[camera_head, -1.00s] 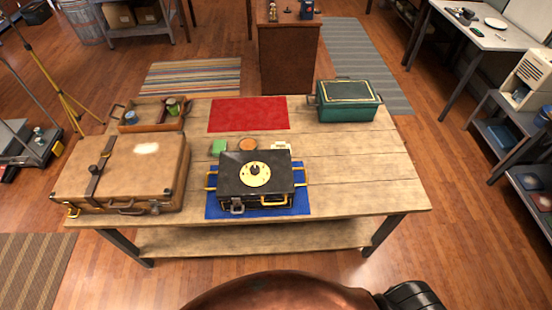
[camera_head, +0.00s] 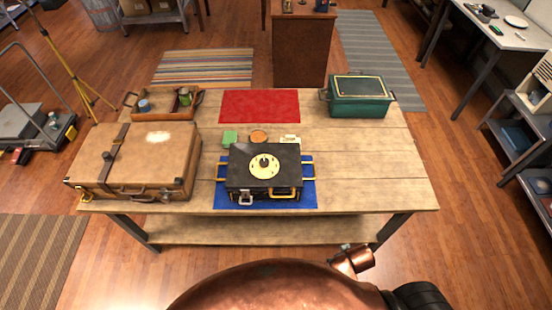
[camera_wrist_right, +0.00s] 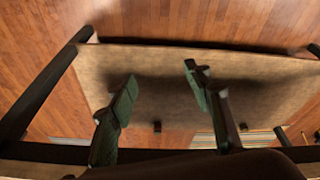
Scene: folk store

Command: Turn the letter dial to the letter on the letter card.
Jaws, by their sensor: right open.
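The letter dial (camera_head: 264,165) is a cream disc with a dark centre knob on top of a black case (camera_head: 239,184). The case has brass handles and latches and sits on a blue mat (camera_head: 308,198). A small cream card (camera_head: 290,138), perhaps the letter card, lies just behind the case; its marking is too small to read. My right gripper (camera_wrist_right: 160,78) is open in the right wrist view, its two green-tipped fingers apart with nothing between them. It faces a brown wooden panel with dark legs. My left gripper is not in view.
A brown suitcase (camera_head: 135,165) and a wooden tray (camera_head: 163,114) with cups stand on the table's left. A red mat (camera_head: 259,105) and a green box (camera_head: 359,97) are farther back. The table's right side is clear.

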